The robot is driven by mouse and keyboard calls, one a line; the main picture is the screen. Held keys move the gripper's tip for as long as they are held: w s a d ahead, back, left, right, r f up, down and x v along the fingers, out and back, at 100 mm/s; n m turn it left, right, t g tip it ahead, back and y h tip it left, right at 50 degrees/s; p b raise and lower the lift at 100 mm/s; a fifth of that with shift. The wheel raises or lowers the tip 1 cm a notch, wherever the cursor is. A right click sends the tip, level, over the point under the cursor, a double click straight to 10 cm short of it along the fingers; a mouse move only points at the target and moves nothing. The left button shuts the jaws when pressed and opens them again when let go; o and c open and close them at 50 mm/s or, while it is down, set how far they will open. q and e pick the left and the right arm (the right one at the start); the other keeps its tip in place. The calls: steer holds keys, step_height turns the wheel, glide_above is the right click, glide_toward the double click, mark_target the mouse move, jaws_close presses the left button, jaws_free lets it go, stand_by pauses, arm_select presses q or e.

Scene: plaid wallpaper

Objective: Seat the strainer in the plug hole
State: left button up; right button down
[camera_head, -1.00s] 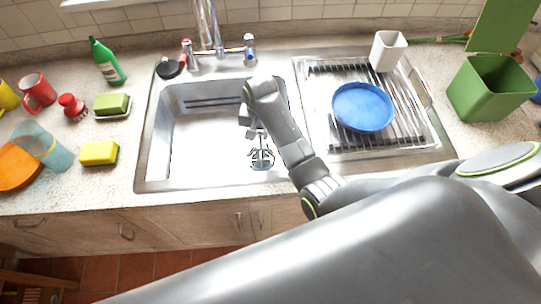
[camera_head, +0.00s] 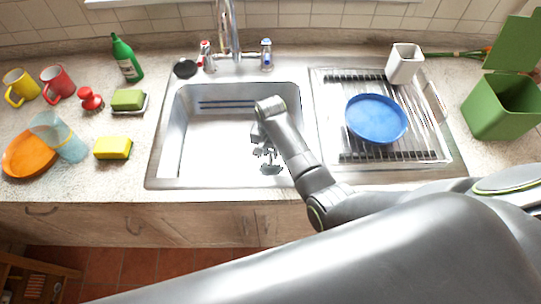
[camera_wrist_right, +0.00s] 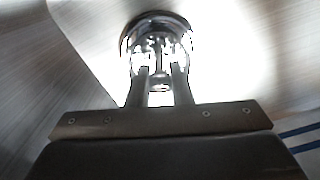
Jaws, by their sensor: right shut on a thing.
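The steel sink basin (camera_head: 215,140) is in the middle of the head view. My right gripper (camera_head: 264,146) points down into its right half. In the right wrist view my gripper fingers (camera_wrist_right: 160,88) are close together on a small part of the shiny round strainer (camera_wrist_right: 157,30). In the head view the strainer (camera_head: 271,168) appears only as broken dark patches against the glaring basin floor. The plug hole cannot be told apart from the strainer, so I cannot tell whether the strainer is above it or in it. My left gripper is out of view.
The tap (camera_head: 229,35) stands behind the basin, with a black round plug (camera_head: 185,68) beside it. A blue plate (camera_head: 377,119) and a white cup (camera_head: 404,63) are on the right drainer. A yellow sponge (camera_head: 113,148) lies left of the sink.

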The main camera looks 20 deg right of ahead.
mark_target(271, 157)
steer(key=shift+f, duration=0.75)
steer(key=shift+f+p, duration=0.4)
steer(key=shift+f, duration=0.4)
steer(key=c, duration=1.3)
jaws_free()
steer(key=shift+f+b, duration=0.3)
steer(key=shift+b, duration=0.15)
step_height(271, 157, up, 18)
steer(key=p, duration=0.1)
steer(key=shift+f, duration=0.15)
